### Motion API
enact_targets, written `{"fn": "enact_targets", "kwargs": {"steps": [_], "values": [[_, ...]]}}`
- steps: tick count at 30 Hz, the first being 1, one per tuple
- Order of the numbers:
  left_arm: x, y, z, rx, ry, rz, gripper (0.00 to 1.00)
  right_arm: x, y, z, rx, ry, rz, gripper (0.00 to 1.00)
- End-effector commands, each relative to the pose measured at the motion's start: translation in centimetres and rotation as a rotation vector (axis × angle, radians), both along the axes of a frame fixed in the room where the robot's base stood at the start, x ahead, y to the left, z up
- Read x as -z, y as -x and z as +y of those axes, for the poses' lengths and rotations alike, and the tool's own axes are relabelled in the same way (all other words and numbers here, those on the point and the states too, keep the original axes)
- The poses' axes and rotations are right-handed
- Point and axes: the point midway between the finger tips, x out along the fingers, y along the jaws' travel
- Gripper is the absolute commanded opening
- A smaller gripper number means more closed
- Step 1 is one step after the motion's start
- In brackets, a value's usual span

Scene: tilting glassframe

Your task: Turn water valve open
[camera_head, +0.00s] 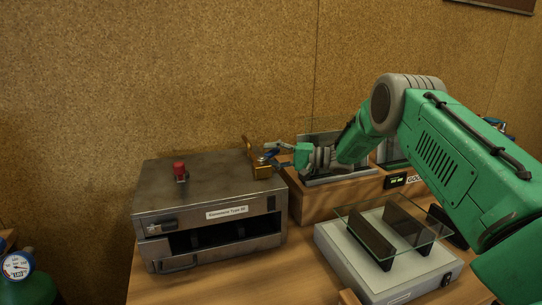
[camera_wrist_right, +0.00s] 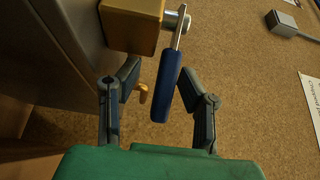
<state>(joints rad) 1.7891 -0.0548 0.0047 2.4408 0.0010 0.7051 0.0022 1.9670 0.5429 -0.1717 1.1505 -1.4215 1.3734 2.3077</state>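The water valve shows as a brass block (camera_head: 262,170) at the right rear edge of the grey metal box. In the right wrist view the brass block (camera_wrist_right: 132,26) is at the top, with a blue lever handle (camera_wrist_right: 166,95) hanging from a silver stem at its right. My right gripper (camera_head: 276,157) is beside the valve. In the wrist view its two fingers (camera_wrist_right: 168,90) are apart, with the blue handle between them. The handle looks nearer to the right finger; I cannot tell whether they touch. My left gripper is not in view.
The grey metal box (camera_head: 165,205) has a red knob (camera_head: 180,170) on top. A glass plate (camera_head: 393,228) rests on dark supports over a grey device (camera_head: 345,263). A wooden unit (camera_head: 310,203) stands beneath my right forearm. A gauge (camera_head: 17,266) is at lower left.

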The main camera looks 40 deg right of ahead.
Motion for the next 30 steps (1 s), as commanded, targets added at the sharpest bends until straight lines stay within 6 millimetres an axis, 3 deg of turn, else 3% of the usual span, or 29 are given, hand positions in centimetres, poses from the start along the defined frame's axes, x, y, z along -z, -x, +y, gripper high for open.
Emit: {"fn": "enact_targets", "kwargs": {"steps": [8, 18, 24, 30], "values": [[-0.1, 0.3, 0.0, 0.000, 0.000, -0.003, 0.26, 0.0, 1.4, -2.0, 0.006, -0.005, -0.002, 0.34], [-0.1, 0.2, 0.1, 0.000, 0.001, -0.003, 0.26, 0.0, 6.5, -6.4, 0.002, -0.001, 0.001, 0.34], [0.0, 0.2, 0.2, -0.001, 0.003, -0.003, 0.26, 0.0, 8.1, -7.7, 0.000, 0.002, 0.002, 0.34], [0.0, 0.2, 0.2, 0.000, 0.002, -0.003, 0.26, 0.1, 8.5, -8.0, -0.002, 0.001, 0.001, 0.34]]}}
